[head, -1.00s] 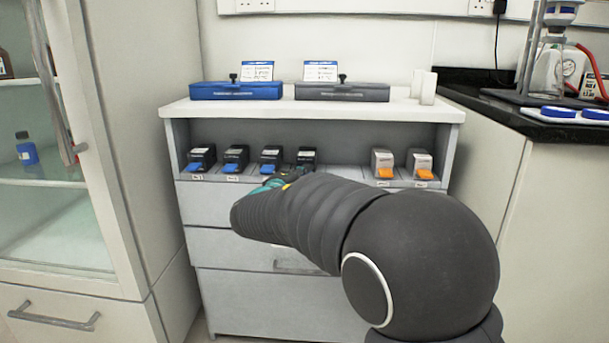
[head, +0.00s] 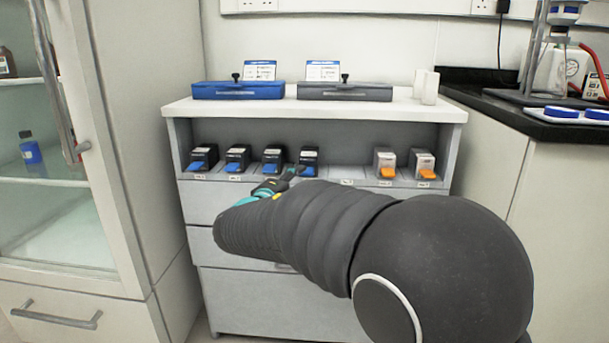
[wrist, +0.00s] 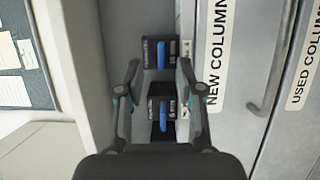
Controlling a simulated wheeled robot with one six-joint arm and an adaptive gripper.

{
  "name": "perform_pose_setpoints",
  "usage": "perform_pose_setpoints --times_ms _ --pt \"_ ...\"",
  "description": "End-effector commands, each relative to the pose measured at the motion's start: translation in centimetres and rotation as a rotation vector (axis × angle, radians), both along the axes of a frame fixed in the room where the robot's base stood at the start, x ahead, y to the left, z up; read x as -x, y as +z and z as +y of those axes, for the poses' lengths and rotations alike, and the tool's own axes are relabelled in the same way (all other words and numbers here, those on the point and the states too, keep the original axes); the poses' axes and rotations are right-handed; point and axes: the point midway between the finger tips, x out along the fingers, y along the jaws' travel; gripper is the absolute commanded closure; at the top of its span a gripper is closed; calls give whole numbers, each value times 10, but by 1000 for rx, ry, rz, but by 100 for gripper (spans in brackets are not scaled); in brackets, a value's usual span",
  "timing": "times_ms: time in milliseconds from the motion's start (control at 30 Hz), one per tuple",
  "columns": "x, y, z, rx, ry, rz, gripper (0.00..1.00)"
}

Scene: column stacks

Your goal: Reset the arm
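My gripper (wrist: 160,90) shows in the wrist view with its two fingers spread apart. Two dark boxes with blue tabs, one nearer (wrist: 163,107) and one farther (wrist: 160,52), appear between and beyond the fingers. I see no contact with them. In the head view my gripper (head: 285,182) is in front of the cabinet shelf, partly hidden by my arm. Several black boxes with blue tabs (head: 237,158) stand in a row on the shelf. Two grey boxes with orange tabs (head: 385,162) stand at its right.
A blue case (head: 238,91) and a dark grey case (head: 345,92) lie on the white cabinet top (head: 415,110). Drawers labelled NEW COLUMN (wrist: 217,50) and USED COLUMN (wrist: 302,70) show in the wrist view. A glass-front cabinet (head: 120,200) stands left, a dark counter (head: 500,110) right.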

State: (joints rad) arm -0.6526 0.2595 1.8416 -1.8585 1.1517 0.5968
Motion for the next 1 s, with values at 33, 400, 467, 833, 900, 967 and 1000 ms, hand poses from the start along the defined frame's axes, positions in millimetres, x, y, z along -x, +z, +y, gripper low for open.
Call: perform_pose_setpoints --times_ms 33,400,467,833,900,967,1000 --pt "11 0 6 0 5 0 63" --pt "58 -1 27 -1 2 0 63" --pt "61 -1 27 3 0 0 63" --pt "93 -89 3 -5 -69 370 63" --pt "112 -108 -13 -55 -101 476 63" --pt "130 -121 -29 -111 -132 561 63" --pt "142 -127 -41 -155 -156 613 63"
